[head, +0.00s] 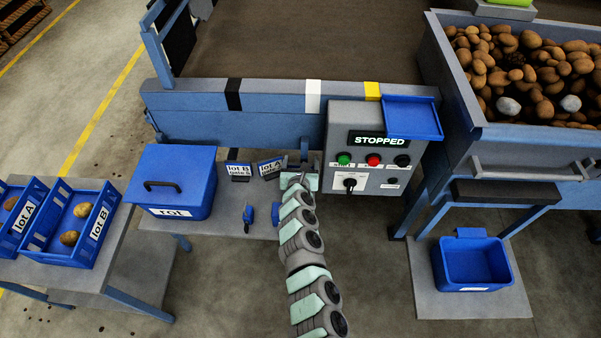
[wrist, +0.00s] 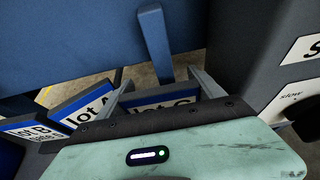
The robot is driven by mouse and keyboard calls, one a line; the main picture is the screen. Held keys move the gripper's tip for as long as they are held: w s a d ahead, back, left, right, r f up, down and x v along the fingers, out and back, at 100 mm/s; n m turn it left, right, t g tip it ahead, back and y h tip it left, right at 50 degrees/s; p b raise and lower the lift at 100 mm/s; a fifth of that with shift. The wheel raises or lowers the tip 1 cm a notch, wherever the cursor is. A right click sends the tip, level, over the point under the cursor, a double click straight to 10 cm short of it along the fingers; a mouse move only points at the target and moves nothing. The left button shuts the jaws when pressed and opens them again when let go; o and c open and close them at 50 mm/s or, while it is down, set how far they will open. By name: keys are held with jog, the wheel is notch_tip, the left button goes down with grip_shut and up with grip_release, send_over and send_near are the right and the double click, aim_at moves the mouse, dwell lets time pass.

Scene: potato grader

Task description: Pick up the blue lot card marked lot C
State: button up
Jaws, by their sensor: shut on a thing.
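The blue lot C card (wrist: 165,101) shows in the wrist view between my two fingers, its white label partly covered by my gripper's body. My gripper (wrist: 160,86) is shut on this card. In the head view my gripper (head: 300,177) is at the right end of the card row, just left of the control box, and hides the lot C card there. The lot A card (head: 270,167) stands just left of my gripper, and the lot B card (head: 239,170) stands farther left. Both also show at the left of the wrist view.
The grey control box (head: 377,150) reading STOPPED is close on the right. The blue rail (head: 270,125) runs behind the cards. A lidded blue rot bin (head: 175,180) is to the left.

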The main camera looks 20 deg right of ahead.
jog(key=shift+c, duration=1)
jog(key=shift+r, duration=0.1)
